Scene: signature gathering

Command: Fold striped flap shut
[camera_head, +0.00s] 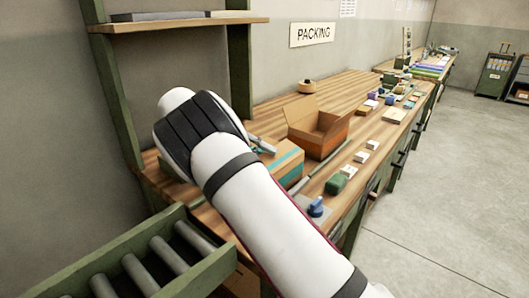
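A cardboard box with a teal stripe (291,160) stands on the wooden bench, partly hidden behind my white arm. I cannot clearly make out a separate striped flap or whether it is up or down. My gripper (264,146) shows as a small grey shape at the upper left edge of this box, mostly hidden by the arm. I cannot tell whether it touches the box or how its fingers stand.
An orange-brown box (327,142) with raised flaps stands just behind, to the right. A tape roll (307,86), a green item (335,184), a blue-handled item (317,206) and small boxes (361,157) lie on the bench (345,88). A roller conveyor (135,270) is at lower left.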

